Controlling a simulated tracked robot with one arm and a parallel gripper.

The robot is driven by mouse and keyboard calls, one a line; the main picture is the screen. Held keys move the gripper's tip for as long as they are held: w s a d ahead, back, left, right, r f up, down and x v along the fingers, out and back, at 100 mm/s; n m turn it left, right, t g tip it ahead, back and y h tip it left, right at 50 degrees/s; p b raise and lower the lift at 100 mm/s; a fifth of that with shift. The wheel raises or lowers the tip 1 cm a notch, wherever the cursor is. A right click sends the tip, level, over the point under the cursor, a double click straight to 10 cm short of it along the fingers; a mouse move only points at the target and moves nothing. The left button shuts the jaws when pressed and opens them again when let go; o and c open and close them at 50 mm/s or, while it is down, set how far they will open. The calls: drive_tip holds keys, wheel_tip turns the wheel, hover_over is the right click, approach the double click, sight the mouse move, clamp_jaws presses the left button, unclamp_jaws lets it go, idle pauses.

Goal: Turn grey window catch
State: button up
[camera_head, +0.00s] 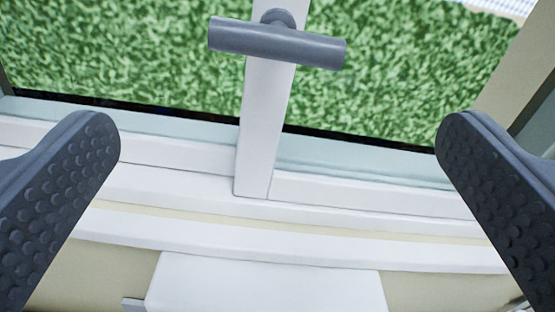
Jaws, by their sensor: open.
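The grey window catch (277,42) is a bar-shaped handle on a round stem. It is mounted on the white upright (264,125) of the window frame, near the top middle of the view. The bar lies close to horizontal, its right end slightly lower. My gripper (278,135) is wide open, with one dark studded finger at the left edge and one at the right. The fingers are empty and apart from the catch, which shows higher in the view, between them.
A white window sill (190,190) crosses the view below the catch. A white box-like surface (265,285) stands below the sill at the bottom middle. Green grass or foliage (130,50) shows through the glass. The space between the fingers is clear.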

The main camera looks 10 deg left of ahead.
drive_tip(key=shift+s+d+f, duration=0.1)
drive_tip(key=shift+s+d, duration=0.1)
drive_tip(key=shift+s, duration=0.5)
drive_tip(key=s+d+r+m+g+h+b, duration=0.1)
drive_tip(key=s+d+r+b, duration=0.3)
drive_tip(key=s+d, duration=0.6)
drive_tip(key=s+d+r+m+g+h+b, duration=0.1)
drive_tip(key=s+d+r+m+h+b, duration=0.3)
drive_tip(key=s+d+r, duration=0.3)
drive_tip(key=s+d, duration=0.3)
drive_tip(key=s, duration=0.1)
drive_tip(key=shift+s, duration=0.35)
